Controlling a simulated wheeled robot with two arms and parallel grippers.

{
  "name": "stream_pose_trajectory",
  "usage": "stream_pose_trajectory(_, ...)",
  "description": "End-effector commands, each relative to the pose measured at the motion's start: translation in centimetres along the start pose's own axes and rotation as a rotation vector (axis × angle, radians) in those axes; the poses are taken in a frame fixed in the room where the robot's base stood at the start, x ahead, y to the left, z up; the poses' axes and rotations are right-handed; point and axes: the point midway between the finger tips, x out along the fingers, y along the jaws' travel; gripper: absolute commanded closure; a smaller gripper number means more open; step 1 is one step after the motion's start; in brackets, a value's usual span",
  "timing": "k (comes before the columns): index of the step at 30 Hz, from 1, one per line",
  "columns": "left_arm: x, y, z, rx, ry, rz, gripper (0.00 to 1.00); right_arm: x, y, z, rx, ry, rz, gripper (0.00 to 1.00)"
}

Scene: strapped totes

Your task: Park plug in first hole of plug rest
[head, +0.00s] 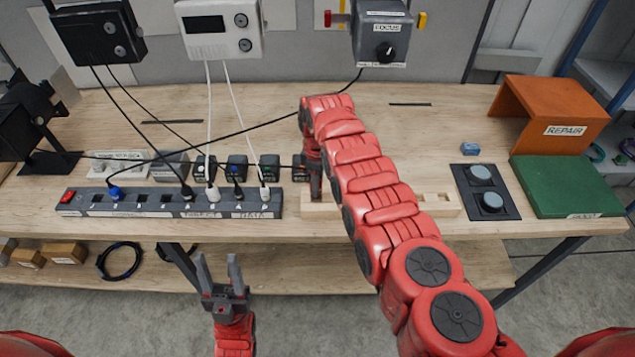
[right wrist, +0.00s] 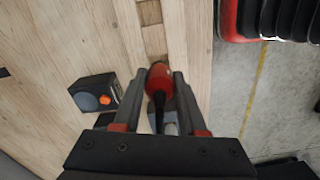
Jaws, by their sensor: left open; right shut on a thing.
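The plug (right wrist: 158,82) is red with a black cable end, and it sits between the fingers of my right gripper (right wrist: 160,76) in the right wrist view. The plug rest (head: 438,203) is a pale wooden block with square holes near the table's front edge. In the head view my right gripper (head: 315,195) points down at the rest's left end, and my arm covers the rest's middle. The rest (right wrist: 174,25) also shows beyond the plug in the right wrist view. Whether the plug's tip is in a hole is hidden. My left gripper (head: 220,272) is open and empty, in front of the table.
A power strip (head: 150,203) with several plugs and cables lies left of the rest. Small dark boxes (head: 237,168) stand behind it. A black panel with two round buttons (head: 485,190), a green board (head: 565,187) and an orange stand (head: 545,103) are to the right.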

Motion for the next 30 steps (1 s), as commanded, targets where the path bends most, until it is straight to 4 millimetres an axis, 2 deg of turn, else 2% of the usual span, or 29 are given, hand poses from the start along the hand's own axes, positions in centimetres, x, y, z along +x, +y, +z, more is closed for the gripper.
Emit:
stream_pose_trajectory(16, 0.0, 0.0, 0.0, 0.0, 0.0, 0.0, 0.5, 0.0, 0.0, 0.0, 0.0, 0.0, 0.0, 1.0)
stream_pose_trajectory(30, -1.1, 0.1, 0.2, 0.0, 0.0, 0.0, 0.5, 1.1, 0.0, 0.0, 0.0, 0.0, 0.001, 1.0)
